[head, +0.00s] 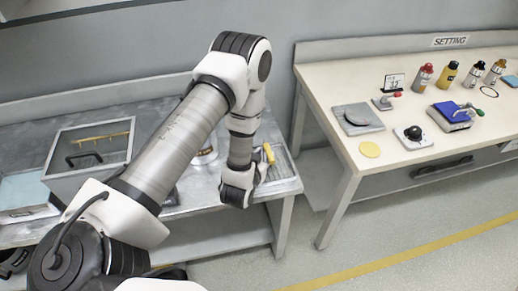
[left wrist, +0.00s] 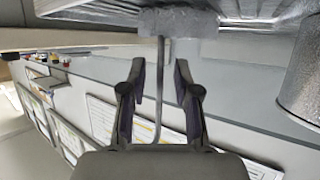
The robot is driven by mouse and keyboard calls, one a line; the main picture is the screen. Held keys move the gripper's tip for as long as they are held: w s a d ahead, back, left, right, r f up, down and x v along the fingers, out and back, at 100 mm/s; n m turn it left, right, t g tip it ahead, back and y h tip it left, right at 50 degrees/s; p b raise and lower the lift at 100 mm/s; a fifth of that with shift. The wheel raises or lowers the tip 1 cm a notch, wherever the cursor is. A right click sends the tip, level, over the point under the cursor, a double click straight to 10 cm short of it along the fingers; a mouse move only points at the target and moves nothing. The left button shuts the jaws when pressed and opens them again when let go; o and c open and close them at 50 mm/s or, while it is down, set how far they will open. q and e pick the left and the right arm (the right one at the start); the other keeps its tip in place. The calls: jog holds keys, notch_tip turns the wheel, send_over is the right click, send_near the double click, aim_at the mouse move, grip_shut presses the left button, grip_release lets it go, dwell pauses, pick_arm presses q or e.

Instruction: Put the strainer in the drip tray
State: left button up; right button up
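My left gripper (head: 237,190) is low over the right end of the grey metal table in the head view. In the left wrist view, which is upside down, its two fingers (left wrist: 160,85) are apart. A thin grey upright rod shows between them, clear of both fingers. The rod rises from a rough grey block, which looks like the strainer (left wrist: 178,22); I cannot be sure. A shallow grey tray, probably the drip tray (head: 284,185), lies at the table's right end beside the gripper. The strainer is not clear in the head view. My right gripper is out of view.
A yellow object (head: 269,154) stands by the tray. A metal cylinder (left wrist: 302,88) stands close by in the left wrist view. A pale table (head: 325,85) with bottles stands across a gap at right.

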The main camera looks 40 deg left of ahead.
pick_arm(q)
jog(key=p+v, duration=0.1)
jog(key=v, duration=1.1)
jog(key=s+d+f+m+g+h, duration=0.1)
jog(key=s+d+f+g+h, duration=0.1)
jog(key=s+f+g, duration=0.4)
jog(key=s+d+f+m+g+h, duration=0.1)
jog(key=s+d+f+g+h, duration=0.1)
jog(key=s+d+f+g, duration=0.2)
jog(key=s+f+g, duration=0.3)
jog(key=s+f, duration=0.1)
jog(key=s, duration=0.2)
jog(key=shift+s+f+m, duration=0.15)
jog(key=shift+s+m, duration=0.25)
